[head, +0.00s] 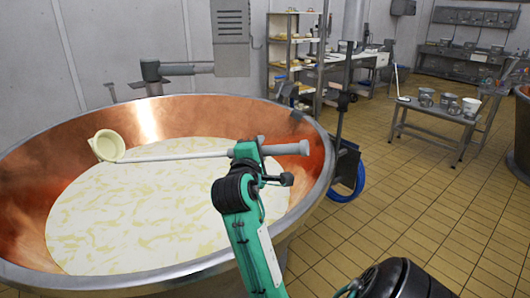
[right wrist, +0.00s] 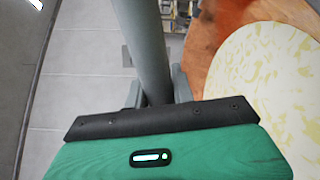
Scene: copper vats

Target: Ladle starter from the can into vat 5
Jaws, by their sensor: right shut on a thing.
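My right gripper (head: 262,160) is shut on the grey handle of a ladle (head: 185,156); the handle also runs between the fingers in the right wrist view (right wrist: 148,50). The ladle lies nearly level across a large copper vat (head: 300,128). Its pale cream bowl (head: 106,146) is at the left end, over the vat's far left part, and looks tilted. I cannot tell whether the bowl holds liquid. The vat contains pale yellow, mottled liquid (head: 150,215). No vat number is readable. My left gripper is not in view.
A small metal table (head: 435,116) at the right carries several metal pots and a white container (head: 470,106); I cannot tell which is the starter can. Another copper vat (head: 522,135) stands at the right edge. Shelves stand behind. The tiled floor (head: 390,200) between is clear.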

